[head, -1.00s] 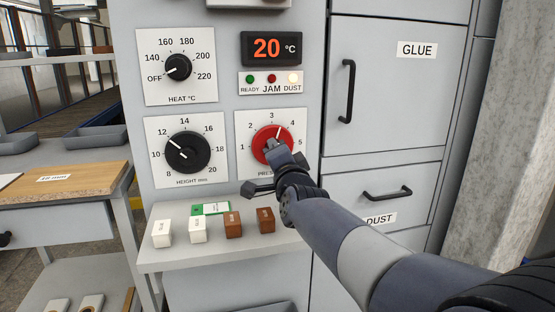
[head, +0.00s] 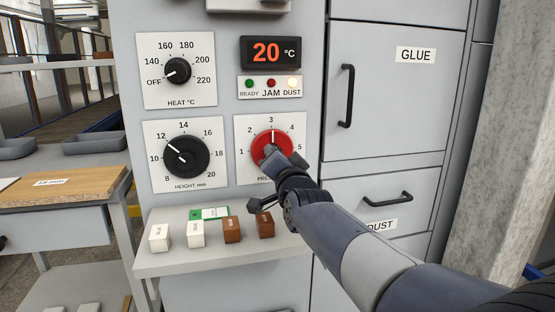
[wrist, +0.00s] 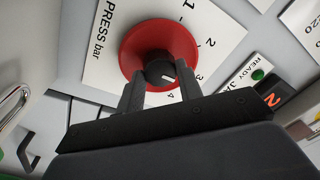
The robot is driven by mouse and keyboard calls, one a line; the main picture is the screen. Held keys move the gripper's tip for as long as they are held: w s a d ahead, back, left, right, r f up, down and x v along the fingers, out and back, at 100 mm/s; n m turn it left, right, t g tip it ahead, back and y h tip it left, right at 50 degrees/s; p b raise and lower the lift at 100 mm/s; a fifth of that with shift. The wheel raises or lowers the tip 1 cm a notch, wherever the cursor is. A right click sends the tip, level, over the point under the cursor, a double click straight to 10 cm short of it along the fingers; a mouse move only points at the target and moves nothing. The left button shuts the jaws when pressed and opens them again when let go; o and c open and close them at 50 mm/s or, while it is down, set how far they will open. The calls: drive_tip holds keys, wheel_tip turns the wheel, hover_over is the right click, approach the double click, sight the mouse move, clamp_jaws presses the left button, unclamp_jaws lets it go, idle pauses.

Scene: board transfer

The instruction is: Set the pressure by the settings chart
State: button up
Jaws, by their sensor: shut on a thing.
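The red pressure knob (head: 262,140) sits on a white dial plate (head: 243,124) marked in bar. Its white pointer stands at about 3 in the head view. My gripper (head: 271,153) is shut on the knob's dark hub from the front and covers the knob's lower part. In the wrist view the two fingers of my gripper (wrist: 160,88) lie either side of the black hub (wrist: 157,68) of the red knob (wrist: 134,45), and its white mark points towards 3. I cannot make out a settings chart in either view.
The heat knob (head: 177,71) points at OFF and the height knob (head: 180,158) near 12. The display (head: 271,52) reads 20 °C; the DUST lamp (head: 292,83) is lit. Several small blocks and a green-and-white card (head: 215,213) lie on the shelf (head: 180,263) below.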

drive_tip(key=o, duration=1)
drive_tip(key=p+v, duration=0.1)
drive_tip(key=v, duration=0.9)
drive_tip(key=shift+s+d+p, duration=0.1)
drive_tip(key=shift+s+p, duration=0.2)
drive_tip(key=shift+s, duration=0.1)
drive_tip(key=b+x, duration=0.1)
drive_tip(key=x, duration=0.9)
drive_tip(key=shift+w+b, duration=0.3)
drive_tip(key=shift+w, duration=0.1)
drive_tip(key=shift+s, duration=0.15)
